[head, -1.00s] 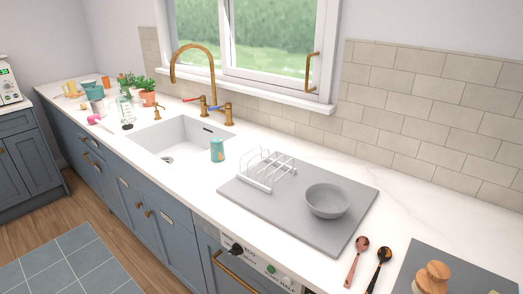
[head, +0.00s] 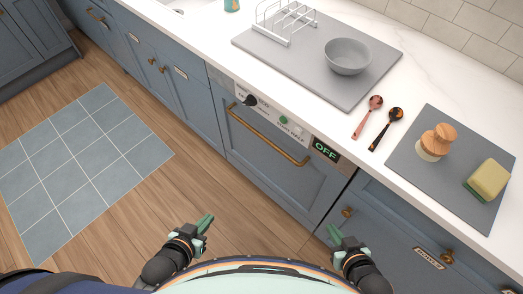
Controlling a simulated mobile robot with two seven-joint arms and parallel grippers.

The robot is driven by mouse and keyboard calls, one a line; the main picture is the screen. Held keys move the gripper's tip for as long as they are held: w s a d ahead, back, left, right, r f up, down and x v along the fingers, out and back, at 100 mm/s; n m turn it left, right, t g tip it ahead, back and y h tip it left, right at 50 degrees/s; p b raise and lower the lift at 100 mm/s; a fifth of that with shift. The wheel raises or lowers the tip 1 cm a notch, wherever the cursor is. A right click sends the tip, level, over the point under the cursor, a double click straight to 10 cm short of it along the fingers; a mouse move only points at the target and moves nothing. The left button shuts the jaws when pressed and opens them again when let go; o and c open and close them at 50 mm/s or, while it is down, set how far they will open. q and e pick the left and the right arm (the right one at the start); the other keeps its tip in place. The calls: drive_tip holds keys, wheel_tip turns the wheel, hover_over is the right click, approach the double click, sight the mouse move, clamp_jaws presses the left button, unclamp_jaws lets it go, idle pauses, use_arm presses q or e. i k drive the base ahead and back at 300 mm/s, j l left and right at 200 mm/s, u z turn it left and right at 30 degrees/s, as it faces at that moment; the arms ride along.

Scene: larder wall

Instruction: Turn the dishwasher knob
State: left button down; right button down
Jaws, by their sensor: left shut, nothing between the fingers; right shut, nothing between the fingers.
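The dishwasher (head: 265,157) is built into the blue cabinet row, with a brass bar handle (head: 262,133) across its front. Its black knob (head: 251,100) sits at the left end of the pale control strip. A green button (head: 283,120) is in the strip's middle, and a dark display (head: 325,150) at its right end reads OFF in green. My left gripper (head: 206,223) is shut and empty, low in front of the dishwasher and well away from the knob. My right gripper (head: 334,233) is shut and empty, further right, in front of the drawers.
On the white counter above are a grey mat (head: 318,77) with a white rack (head: 287,20) and grey bowl (head: 347,57), two spoons (head: 368,115), and a second mat (head: 408,166) with brushes and a sponge (head: 488,179). The wood floor before the dishwasher is clear.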

sight(251, 100)
drive_tip(key=i+j+z, duration=0.15)
drive_tip(key=j, duration=0.4)
drive_tip(key=i+j+z, duration=0.15)
drive_tip(key=j, duration=0.4)
drive_tip(key=i+j+z, duration=0.15)
drive_tip(key=j, duration=0.4)
drive_tip(key=j+z, duration=0.15)
drive_tip(key=j, duration=0.45)
